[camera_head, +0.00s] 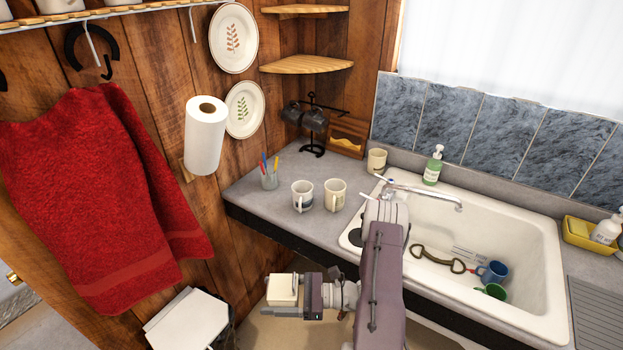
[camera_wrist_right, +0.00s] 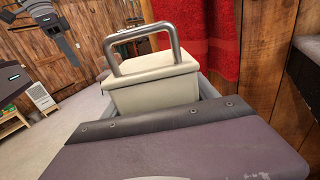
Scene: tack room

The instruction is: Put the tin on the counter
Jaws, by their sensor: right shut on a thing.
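The tin (camera_head: 281,289) is a small cream box. My right gripper (camera_head: 285,292) is shut on it and holds it in front of the counter, lower in the picture than the counter's front edge. In the right wrist view the tin (camera_wrist_right: 152,92) is close up, with a grey metal loop standing across it. The grey counter (camera_head: 248,192) runs along the wall, left of and around the sink. The tin is apart from the counter. My left gripper is not in the head view.
Two mugs (camera_head: 302,196) (camera_head: 335,194), a pen cup (camera_head: 269,180) and a dark mug stand (camera_head: 313,140) are on the counter. The sink (camera_head: 525,225) holds mugs and a horse bit. A red towel (camera_head: 110,200) hangs left; a white-lidded bin (camera_head: 188,320) stands below.

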